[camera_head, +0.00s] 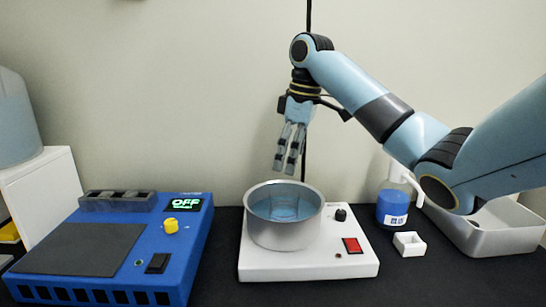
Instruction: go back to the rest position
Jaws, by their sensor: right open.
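My right arm comes in from the right, and its gripper (288,160) points down above a metal pot (284,233). The gripper is open and holds nothing that I can see, with its fingertips a little above the pot's rim. The pot holds a clear bluish liquid and sits on a white hotplate-like base (310,266) with a black knob and a red switch. My left gripper is not in view.
A blue device (190,258) with an OFF display stands at left. A blue-labelled bottle (392,208), a small white box (409,244) and a grey tray (487,240) are at right, partly under my arm. A thin black rod stands behind the gripper.

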